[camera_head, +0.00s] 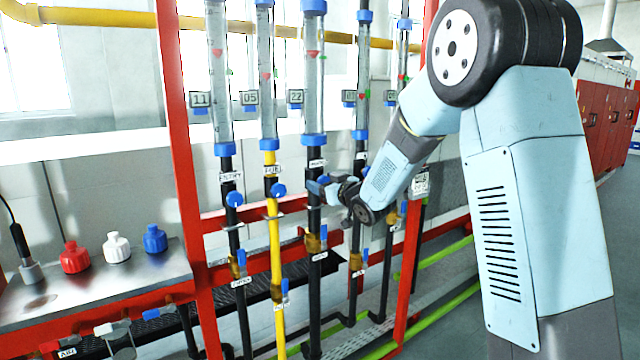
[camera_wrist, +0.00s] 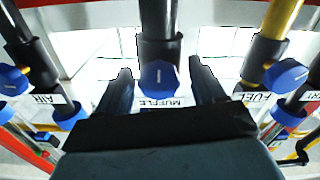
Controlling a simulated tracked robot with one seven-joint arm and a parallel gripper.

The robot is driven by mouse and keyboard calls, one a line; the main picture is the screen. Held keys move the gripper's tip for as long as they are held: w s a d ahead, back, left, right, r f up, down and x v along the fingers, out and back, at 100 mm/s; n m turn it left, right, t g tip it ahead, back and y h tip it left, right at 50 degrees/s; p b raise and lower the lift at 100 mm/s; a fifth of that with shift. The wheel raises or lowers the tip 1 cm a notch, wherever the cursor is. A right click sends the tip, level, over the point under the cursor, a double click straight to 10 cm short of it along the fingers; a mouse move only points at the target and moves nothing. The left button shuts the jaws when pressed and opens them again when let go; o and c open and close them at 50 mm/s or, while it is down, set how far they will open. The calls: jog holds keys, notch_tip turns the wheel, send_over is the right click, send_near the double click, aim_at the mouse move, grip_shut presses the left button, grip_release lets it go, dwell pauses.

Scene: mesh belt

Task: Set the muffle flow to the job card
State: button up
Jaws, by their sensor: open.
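The muffle flow tube (camera_head: 314,100) is the third from the left, with a small display (camera_head: 296,97) that seems to read 22. A red marker shows inside it, with a green mark lower at its side. Its blue knob (camera_wrist: 158,75) sits above an upside-down MUFFLE label (camera_wrist: 160,103) in the wrist view. My gripper (camera_head: 330,189) is open at this knob. In the wrist view my gripper (camera_wrist: 161,68) has one finger on each side of the knob; I see no clear contact.
Neighbouring knobs are close: the fuel knob (camera_wrist: 286,74) and the air knob (camera_wrist: 12,80). Valves with blue handles (camera_head: 323,236) sit lower on the pipes. A red frame post (camera_head: 180,150) stands left, beside a bench with red, white and blue bottles (camera_head: 155,239).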

jog(key=c, duration=1.1)
jog(key=shift+o, duration=0.2)
jog(key=shift+a+n, duration=0.1)
jog(key=shift+n, duration=1.9)
jog(key=o, duration=1.1)
jog(key=shift+c, duration=0.2)
jog(key=v, duration=1.4)
